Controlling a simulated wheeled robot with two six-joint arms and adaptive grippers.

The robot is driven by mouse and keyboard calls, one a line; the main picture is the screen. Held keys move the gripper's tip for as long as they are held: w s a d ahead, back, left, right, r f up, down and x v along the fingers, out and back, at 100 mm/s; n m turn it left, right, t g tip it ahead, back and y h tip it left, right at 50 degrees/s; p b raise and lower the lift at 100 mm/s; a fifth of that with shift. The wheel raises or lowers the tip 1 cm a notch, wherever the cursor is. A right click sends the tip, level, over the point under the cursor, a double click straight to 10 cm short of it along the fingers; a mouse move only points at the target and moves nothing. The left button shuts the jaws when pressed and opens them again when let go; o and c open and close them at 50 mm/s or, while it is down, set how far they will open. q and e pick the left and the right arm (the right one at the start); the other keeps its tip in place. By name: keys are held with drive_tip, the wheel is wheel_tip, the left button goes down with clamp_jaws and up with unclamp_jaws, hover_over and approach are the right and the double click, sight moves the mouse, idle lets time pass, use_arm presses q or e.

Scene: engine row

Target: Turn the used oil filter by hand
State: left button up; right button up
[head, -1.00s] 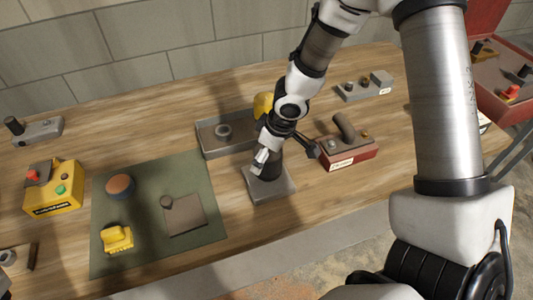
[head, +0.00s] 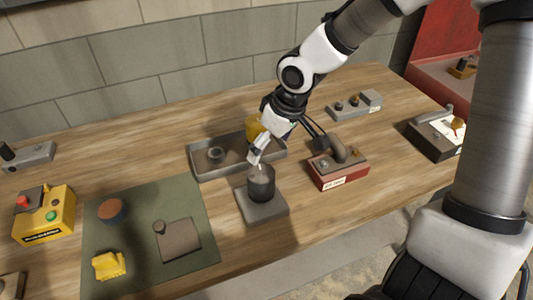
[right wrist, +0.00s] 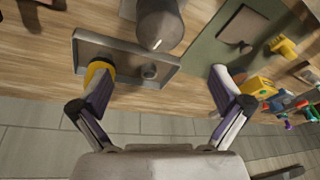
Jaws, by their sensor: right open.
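The used oil filter (head: 261,184) is a dark grey cylinder standing upright on a square grey base plate (head: 275,209) near the front of the bench. It also shows at the top of the right wrist view (right wrist: 160,24). My right gripper (head: 287,147) is open and empty, above and behind the filter and over the tray. In the right wrist view its two fingers (right wrist: 160,78) are wide apart, with the filter beyond their tips, not between them. My left gripper is not in view.
A grey tray (head: 209,173) with a ring and a yellow item (head: 253,131) lies behind the filter. A red box (head: 338,176) with a handle stands to the right. A green mat (head: 150,205) with several parts lies to the left, beside a yellow button box (head: 43,217).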

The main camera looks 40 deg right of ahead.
sight(259, 172)
drive_tip(key=m, duration=0.2)
drive_tip(key=w+m, duration=0.1)
drive_tip(key=m, duration=0.3)
drive_tip(key=shift+w+a+f+h+p, duration=0.15)
drive_tip(key=shift+w+f+h+p, duration=0.1)
drive_tip(key=shift+h+p, duration=0.15)
drive_tip(key=shift+a+f+m+h+p, duration=0.15)
drive_tip(key=shift+a+f+m+h, duration=0.05)
drive_tip(key=shift+f+m, duration=0.35)
drive_tip(key=shift+a+f+m+h+p, duration=0.15)
drive_tip(key=shift+f+m+h, duration=0.05)
drive_tip(key=shift+f+m, duration=0.3)
drive_tip(key=f, duration=0.2)
drive_tip(key=a+f+g, duration=0.1)
drive_tip(key=shift+s+f+n+h, duration=0.1)
drive_tip(key=shift+s+n+h, duration=0.15)
drive_tip(key=shift+n+h, duration=0.15)
drive_tip(key=f, duration=0.2)
drive_tip(key=f+b, duration=0.1)
drive_tip(key=f, duration=0.1)
drive_tip(key=d+f+b, duration=0.1)
drive_tip(key=f, duration=0.1)
drive_tip(key=shift+w+f, duration=0.35)
drive_tip(key=shift+f, duration=0.05)
drive_tip(key=shift+w+a+f, duration=0.2)
drive_tip(key=shift+f, duration=0.15)
drive_tip(key=shift+s, duration=0.1)
